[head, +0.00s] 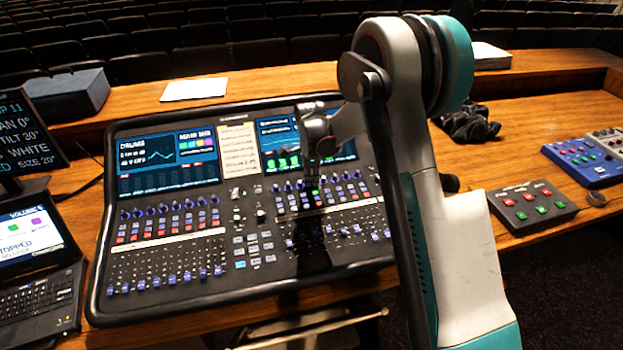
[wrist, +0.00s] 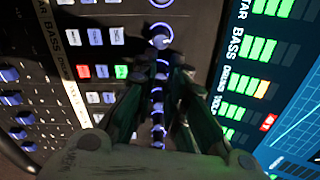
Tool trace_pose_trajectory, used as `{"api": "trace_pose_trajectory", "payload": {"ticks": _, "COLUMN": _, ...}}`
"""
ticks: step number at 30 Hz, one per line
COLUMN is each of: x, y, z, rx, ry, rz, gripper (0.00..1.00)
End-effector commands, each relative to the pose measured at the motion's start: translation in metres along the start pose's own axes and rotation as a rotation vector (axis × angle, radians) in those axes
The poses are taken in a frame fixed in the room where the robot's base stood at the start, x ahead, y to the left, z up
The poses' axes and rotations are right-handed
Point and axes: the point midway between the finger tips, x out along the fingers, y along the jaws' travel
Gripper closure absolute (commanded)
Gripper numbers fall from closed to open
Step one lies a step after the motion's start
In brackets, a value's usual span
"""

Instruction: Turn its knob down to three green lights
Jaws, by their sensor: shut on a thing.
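The mixing desk (head: 235,205) lies on the wooden counter, its screens lit. My gripper (head: 313,172) points down at the knob row on its right half, just below the right screen. In the wrist view my gripper (wrist: 158,72) has its two dark fingers closed in around one knob of a row with pale blue light rings; the fingers largely hide it. A neighbouring knob (wrist: 160,37) shows just beyond the fingertips. Level meters on the screen (wrist: 248,84) show green segments; one row ends in yellow, and a red mark sits lower. The held knob's own meter cannot be told for sure.
A laptop (head: 38,265) and a text display (head: 28,135) stand at the left. A button box (head: 532,205) and a blue box (head: 582,160) sit at the right. Black cloth (head: 466,123) lies behind my arm. Other knobs and lit buttons (wrist: 102,71) crowd close to the fingers.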

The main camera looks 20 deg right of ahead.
Motion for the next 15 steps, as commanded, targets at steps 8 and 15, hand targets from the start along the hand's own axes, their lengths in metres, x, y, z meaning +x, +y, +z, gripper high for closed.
{"api": "trace_pose_trajectory", "payload": {"ticks": 8, "x": 0.0009, "y": 0.0003, "z": -0.0002, "rx": -0.261, "ry": -0.009, "rz": -0.011, "gripper": 1.00}}
{"api": "trace_pose_trajectory", "payload": {"ticks": 15, "x": -0.0001, "y": 0.0003, "z": -0.0003, "rx": -0.323, "ry": -0.011, "rz": -0.013, "gripper": 1.00}}
